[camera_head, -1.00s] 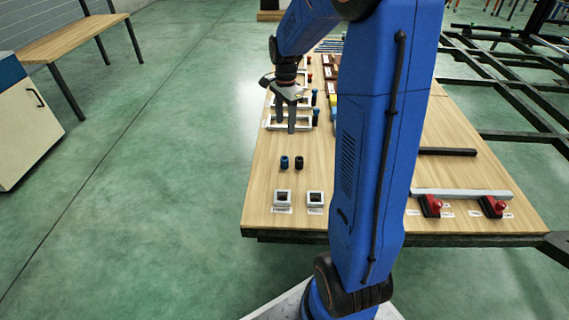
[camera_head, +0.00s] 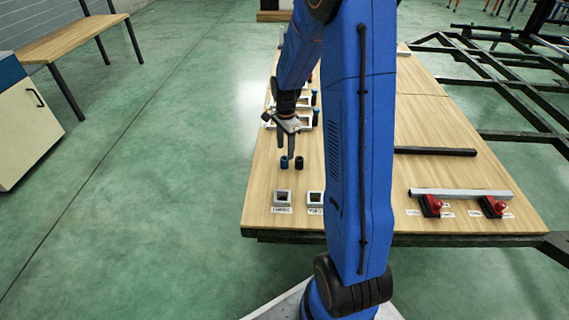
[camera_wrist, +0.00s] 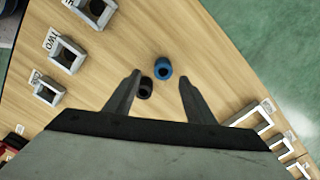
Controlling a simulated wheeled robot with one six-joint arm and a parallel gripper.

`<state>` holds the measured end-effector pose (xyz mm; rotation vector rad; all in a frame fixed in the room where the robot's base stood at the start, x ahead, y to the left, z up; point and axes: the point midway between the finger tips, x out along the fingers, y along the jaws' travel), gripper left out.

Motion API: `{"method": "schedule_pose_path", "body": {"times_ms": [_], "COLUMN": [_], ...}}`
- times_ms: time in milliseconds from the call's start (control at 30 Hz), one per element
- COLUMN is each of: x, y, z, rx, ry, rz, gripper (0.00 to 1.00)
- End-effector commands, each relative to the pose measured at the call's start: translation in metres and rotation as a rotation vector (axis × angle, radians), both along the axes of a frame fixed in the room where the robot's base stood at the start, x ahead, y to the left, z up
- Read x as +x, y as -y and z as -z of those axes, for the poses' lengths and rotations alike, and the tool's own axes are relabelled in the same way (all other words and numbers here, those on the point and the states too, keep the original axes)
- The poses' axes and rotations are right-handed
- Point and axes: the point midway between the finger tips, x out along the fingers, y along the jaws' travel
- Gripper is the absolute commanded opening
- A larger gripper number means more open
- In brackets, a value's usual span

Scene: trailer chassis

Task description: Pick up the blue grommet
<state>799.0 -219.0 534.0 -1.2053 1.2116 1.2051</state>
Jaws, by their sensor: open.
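The blue grommet (camera_wrist: 163,68) is a short blue ring-like cylinder with a dark hole, upright on the wooden table. In the head view the blue grommet (camera_head: 284,162) is just below the fingertips. A black grommet (camera_wrist: 145,88) stands close beside it, and it also shows in the head view (camera_head: 299,162). My gripper (camera_wrist: 158,75) is open and empty, with its fingers spread on either side of the two grommets in the wrist view. In the head view my gripper (camera_head: 287,153) hangs over the table; its exact height above the grommets is hard to tell.
Small square holders with label cards stand near the table's front edge, one of them here (camera_head: 282,197). White frames (camera_head: 303,120) with more parts lie farther back. A grey bar (camera_head: 460,194) with red clamps (camera_head: 431,206) is at the right. Table around the grommets is clear.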

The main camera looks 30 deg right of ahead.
Motion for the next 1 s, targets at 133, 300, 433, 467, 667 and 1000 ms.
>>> {"method": "schedule_pose_path", "body": {"times_ms": [133,300,433,467,667,1000], "x": [0.001,0.006,0.006,0.006,0.006,0.006], "y": [-0.001,-0.002,-0.002,-0.002,-0.002,-0.002], "z": [0.01,0.033,0.047,0.049,0.053,0.053], "rx": [0.001,0.001,0.001,0.0,0.0,0.0], "ry": [-0.002,-0.003,-0.002,-0.002,-0.001,-0.001], "rz": [0.0,-0.001,0.0,0.0,0.0,0.0], "gripper": [0.5,0.5,0.5,0.5,0.5,0.05]}}
